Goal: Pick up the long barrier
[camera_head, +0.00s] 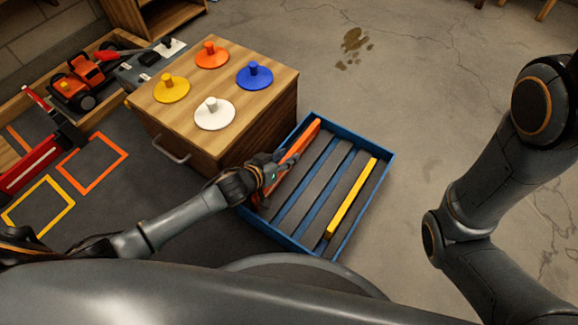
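A blue tray (388,165) with long parallel slots lies on the floor at the middle. An orange bar (304,138) lies along its left side, and a shorter yellow bar (352,198) lies along its right side. I cannot tell for certain which bar the task calls the long barrier. My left gripper (280,172) is over the left slot, at the near part of the orange bar, and covers some of it. Its fingers blend with the bar, so I cannot tell whether they are open or closed on it. My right arm shows at the right, but its gripper is out of view.
A wooden box (262,106) with orange, yellow, blue and white knobbed discs stands against the tray's left side. An orange toy car (82,80), red bars (30,163) and orange and yellow floor outlines (40,203) are at the left.

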